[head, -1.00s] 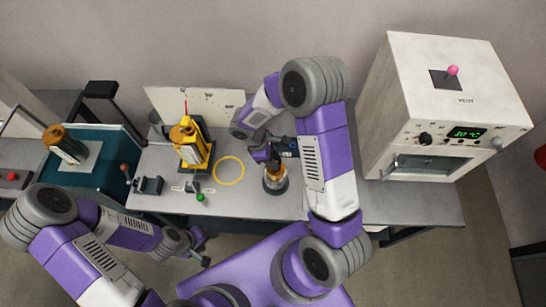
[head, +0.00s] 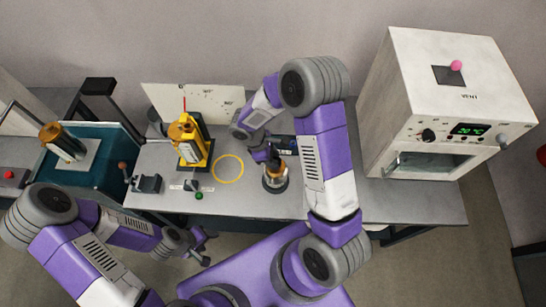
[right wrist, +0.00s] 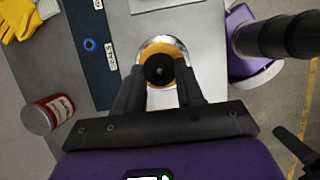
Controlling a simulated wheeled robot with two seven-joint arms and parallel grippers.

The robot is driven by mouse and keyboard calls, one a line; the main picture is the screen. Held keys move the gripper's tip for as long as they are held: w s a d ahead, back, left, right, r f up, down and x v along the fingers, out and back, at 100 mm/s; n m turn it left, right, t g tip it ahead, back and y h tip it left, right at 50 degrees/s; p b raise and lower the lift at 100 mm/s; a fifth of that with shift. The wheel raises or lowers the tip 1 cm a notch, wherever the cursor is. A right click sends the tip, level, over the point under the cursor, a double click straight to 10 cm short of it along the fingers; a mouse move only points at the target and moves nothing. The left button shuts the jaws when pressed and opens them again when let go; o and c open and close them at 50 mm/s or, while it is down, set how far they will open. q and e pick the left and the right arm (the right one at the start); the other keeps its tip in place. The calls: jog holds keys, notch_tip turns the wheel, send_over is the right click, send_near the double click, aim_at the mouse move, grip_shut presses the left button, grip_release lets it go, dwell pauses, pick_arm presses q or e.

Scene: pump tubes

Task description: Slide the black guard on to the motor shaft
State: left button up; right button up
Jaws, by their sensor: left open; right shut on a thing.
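The motor (head: 275,180) stands upright on the bench, with a copper-orange body and a silver round base. My right gripper (head: 270,157) is directly above it, pointing down. In the right wrist view, the round black guard (right wrist: 159,69) is between the fingers of my right gripper (right wrist: 160,80), which is shut on it. The orange motor top (right wrist: 180,70) shows around the guard. A small dark tip shows at the guard's middle; I cannot tell how far the guard sits on the shaft. My left gripper (head: 203,247) is open and empty in front of the bench.
A yellow ring (head: 228,169) is marked on the bench left of the motor. A yellow stand with a copper-topped unit (head: 190,142) is further left, near a small vise (head: 147,184). A white oven (head: 445,110) stands at the right. The bench right of my right arm is clear.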

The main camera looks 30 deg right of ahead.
jog(key=shift+f+b, duration=0.3)
jog(key=shift+f, duration=0.1)
jog(key=o, duration=1.1)
jog(key=shift+r, duration=0.1)
jog(key=v, duration=0.7)
jog(key=shift+r+p, duration=0.25)
jog(key=shift+p, duration=0.05)
